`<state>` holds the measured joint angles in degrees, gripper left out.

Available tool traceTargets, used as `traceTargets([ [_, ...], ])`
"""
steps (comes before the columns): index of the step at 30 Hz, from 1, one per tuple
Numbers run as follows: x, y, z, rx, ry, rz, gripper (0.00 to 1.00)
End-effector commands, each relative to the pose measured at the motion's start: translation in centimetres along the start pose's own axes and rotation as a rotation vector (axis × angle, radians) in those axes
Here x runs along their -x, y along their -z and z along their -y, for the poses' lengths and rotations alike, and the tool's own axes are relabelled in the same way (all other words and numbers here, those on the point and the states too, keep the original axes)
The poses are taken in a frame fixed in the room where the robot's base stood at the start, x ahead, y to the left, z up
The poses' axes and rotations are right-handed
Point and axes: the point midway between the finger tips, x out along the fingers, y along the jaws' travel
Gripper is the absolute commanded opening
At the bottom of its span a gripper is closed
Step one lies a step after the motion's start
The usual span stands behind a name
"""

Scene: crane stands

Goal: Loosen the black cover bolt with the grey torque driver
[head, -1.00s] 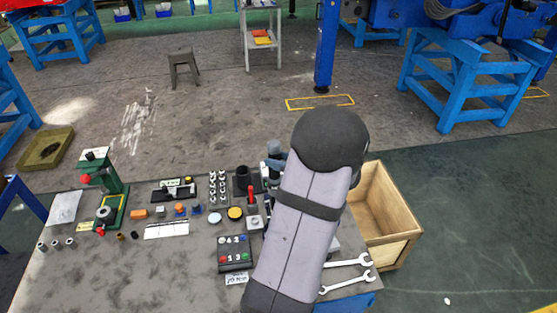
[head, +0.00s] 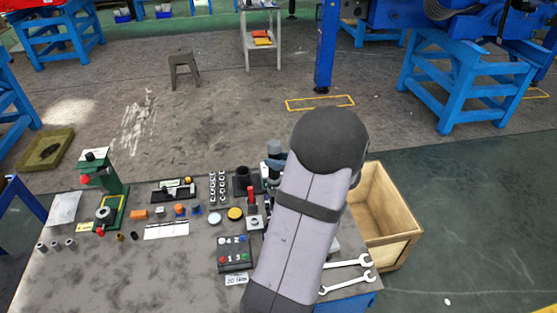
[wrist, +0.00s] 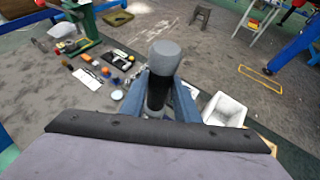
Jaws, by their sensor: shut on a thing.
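In the wrist view my gripper (wrist: 159,100) is shut on the grey torque driver (wrist: 164,58). The driver has a wide grey cap and a black body that runs down between the blue-grey fingers. Its lower end is hidden. In the head view the driver's grey top (head: 275,147) shows just left of my arm, over the bench's back part. A dark plate (head: 235,257) with numbers and coloured round heads lies on the bench, left of my arm. I cannot make out which head is the black cover bolt.
A red-handled tool (head: 252,200) and a black cup (head: 243,180) stand close to the driver. A green press (head: 108,188) is at the bench's left. Two wrenches (head: 347,272) lie at right, near a wooden crate (head: 408,238).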

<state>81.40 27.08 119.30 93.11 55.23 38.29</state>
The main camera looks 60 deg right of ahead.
Motion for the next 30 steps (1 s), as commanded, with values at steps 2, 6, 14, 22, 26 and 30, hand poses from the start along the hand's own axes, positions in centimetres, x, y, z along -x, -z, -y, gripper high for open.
traceTargets([
  [2,-0.06,0.3,-0.13,-0.004,-0.003,-0.006,0.0],
  [6,-0.06,0.34,-0.14,-0.004,-0.003,-0.007,0.0],
  [14,-0.04,0.34,-0.17,-0.004,-0.003,-0.008,0.0],
  [22,0.0,0.28,-0.17,-0.005,-0.003,-0.008,0.0],
  [26,0.12,0.03,-0.17,-0.005,-0.003,-0.008,0.0],
  [30,0.42,-0.62,-0.14,-0.004,-0.003,-0.006,0.0],
])
